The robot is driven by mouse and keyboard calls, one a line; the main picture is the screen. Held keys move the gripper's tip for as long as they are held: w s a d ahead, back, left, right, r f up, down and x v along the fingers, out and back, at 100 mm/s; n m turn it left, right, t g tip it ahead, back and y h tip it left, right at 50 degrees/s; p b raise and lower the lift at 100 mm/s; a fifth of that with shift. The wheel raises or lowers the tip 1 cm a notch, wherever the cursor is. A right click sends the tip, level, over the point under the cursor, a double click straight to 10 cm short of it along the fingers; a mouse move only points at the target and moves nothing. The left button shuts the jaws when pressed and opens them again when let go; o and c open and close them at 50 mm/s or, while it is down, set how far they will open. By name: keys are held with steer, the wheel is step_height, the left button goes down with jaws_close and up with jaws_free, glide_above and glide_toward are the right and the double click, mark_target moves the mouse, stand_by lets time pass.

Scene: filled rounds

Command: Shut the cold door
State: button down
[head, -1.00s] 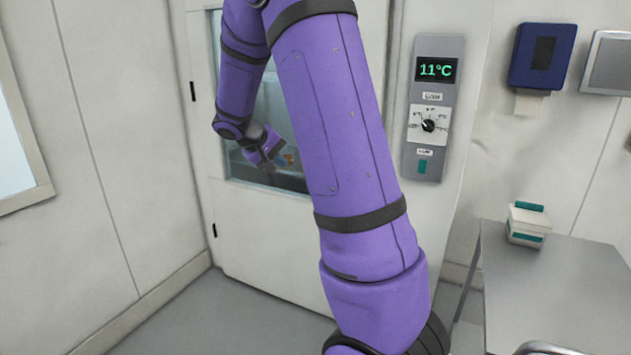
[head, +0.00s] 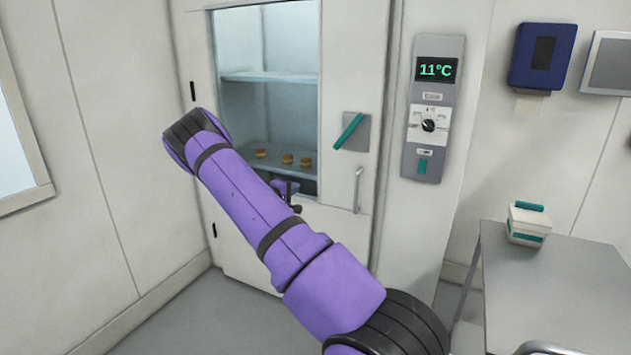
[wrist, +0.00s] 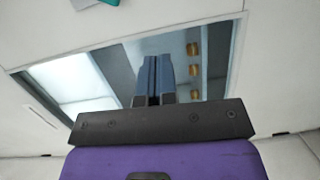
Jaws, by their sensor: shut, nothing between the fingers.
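The cold door (head: 347,70) is white with a tall window and stands in the far wall. Dark hinges show along its left side. A slanted teal lever (head: 349,131) sits on a grey plate at its right, above an upright metal handle (head: 357,190). The door looks close to its frame, but I cannot tell whether it is fully shut. My gripper (head: 297,207) is in front of the lower window, left of the handle. In the wrist view its fingers (wrist: 153,80) are together and empty, in front of the window. My arm hides the door's lower left.
Through the window, three small round tan things (head: 287,159) sit on a lower shelf. A control panel (head: 433,110) reading 11°C is right of the door. A grey table (head: 555,290) holding a white box (head: 528,224) stands at the right.

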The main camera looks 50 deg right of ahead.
steer(key=w+d+f, duration=0.1)
steer(key=d+f, duration=0.1)
steer(key=d, duration=1.3)
steer(key=shift+w+n+t, duration=0.2)
steer(key=shift+n+t, duration=0.1)
steer(key=shift+n, duration=0.1)
